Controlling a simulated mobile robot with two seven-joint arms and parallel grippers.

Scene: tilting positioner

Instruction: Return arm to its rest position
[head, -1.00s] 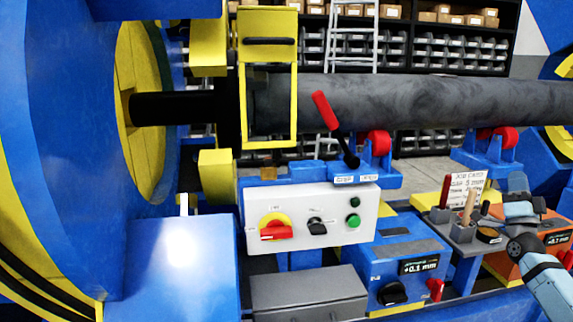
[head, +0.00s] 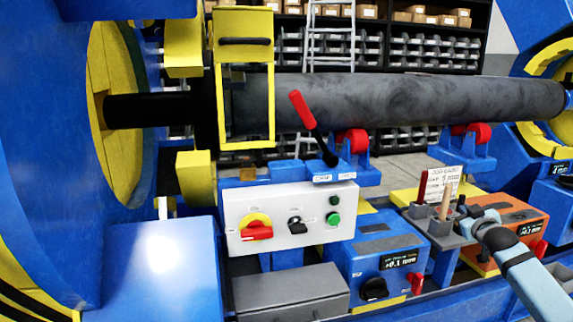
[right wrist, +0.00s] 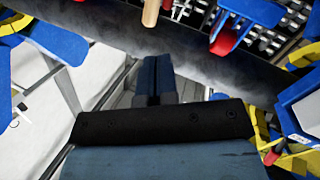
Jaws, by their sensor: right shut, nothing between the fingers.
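My right arm comes in from the lower right in the head view. Its gripper (head: 466,215) is beside the grey tool tray (head: 418,212), in front of the job card (head: 440,184) in the picture. In the right wrist view the two fingers (right wrist: 157,78) are together with nothing between them. Whether the gripper touches the tray or its contents cannot be told. My left gripper does not show.
A long grey cylinder (head: 400,100) lies across on red rollers (head: 352,141). A red-handled lever (head: 302,110) rises above the white control panel (head: 290,222). A blue box (head: 375,250) and an orange box (head: 510,222) with readouts flank the tray.

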